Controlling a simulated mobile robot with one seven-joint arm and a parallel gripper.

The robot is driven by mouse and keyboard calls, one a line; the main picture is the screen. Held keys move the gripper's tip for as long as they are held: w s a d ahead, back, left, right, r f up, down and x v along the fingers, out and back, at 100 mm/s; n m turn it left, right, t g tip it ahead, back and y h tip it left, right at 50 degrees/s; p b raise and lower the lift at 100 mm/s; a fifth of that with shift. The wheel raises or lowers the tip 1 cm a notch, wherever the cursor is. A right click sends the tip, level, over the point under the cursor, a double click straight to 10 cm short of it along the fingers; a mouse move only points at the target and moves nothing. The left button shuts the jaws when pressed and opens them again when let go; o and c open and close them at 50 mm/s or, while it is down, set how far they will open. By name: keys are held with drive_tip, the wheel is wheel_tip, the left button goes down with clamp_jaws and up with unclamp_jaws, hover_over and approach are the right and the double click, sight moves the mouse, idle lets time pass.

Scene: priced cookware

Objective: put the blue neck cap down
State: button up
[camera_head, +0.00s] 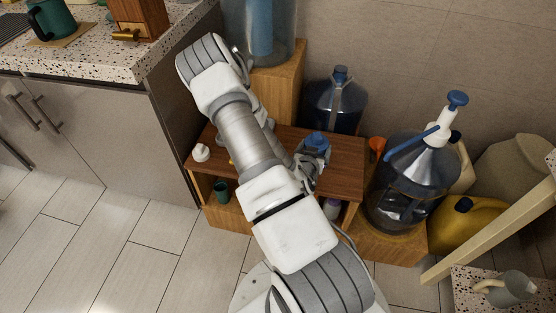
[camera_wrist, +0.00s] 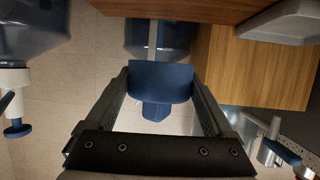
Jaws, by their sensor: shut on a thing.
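The blue neck cap (camera_head: 317,141) shows at the end of my arm in the head view, over the right part of a low wooden shelf unit's top (camera_head: 346,158). In the wrist view the cap (camera_wrist: 160,84) sits between the two fingers of my gripper (camera_wrist: 160,92), with a narrower blue part below its wide part. My gripper (camera_head: 311,156) is shut on it. My arm and gripper hide part of the shelf top, and I cannot tell whether the cap touches the wood.
A blue water jug (camera_head: 337,103) stands behind the shelf unit. A large jug with a white and blue pump (camera_head: 408,185) and an orange funnel (camera_head: 377,145) are to the right. A small white item (camera_head: 201,152) sits at the shelf top's left end. A green cup (camera_head: 222,190) stands below.

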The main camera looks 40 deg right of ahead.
drive_tip(key=w+a+f+b, duration=0.1)
drive_tip(key=w+a+f, duration=0.1)
drive_tip(key=w+a+f+b, duration=0.1)
drive_tip(key=w+a+f, duration=0.1)
drive_tip(key=w+f, duration=0.1)
drive_tip(key=w+a+f+b, duration=0.1)
drive_tip(key=w+a+f, duration=0.1)
drive_tip(key=w+f, duration=0.1)
drive_tip(key=shift+b, duration=0.4)
drive_tip(key=shift+f+b, duration=0.8)
drive_tip(key=shift+f, duration=1.15)
drive_tip(key=shift+f, duration=0.2)
drive_tip(key=o, duration=1.1)
drive_tip(key=shift+c, duration=0.2)
drive_tip(key=shift+r, duration=0.1)
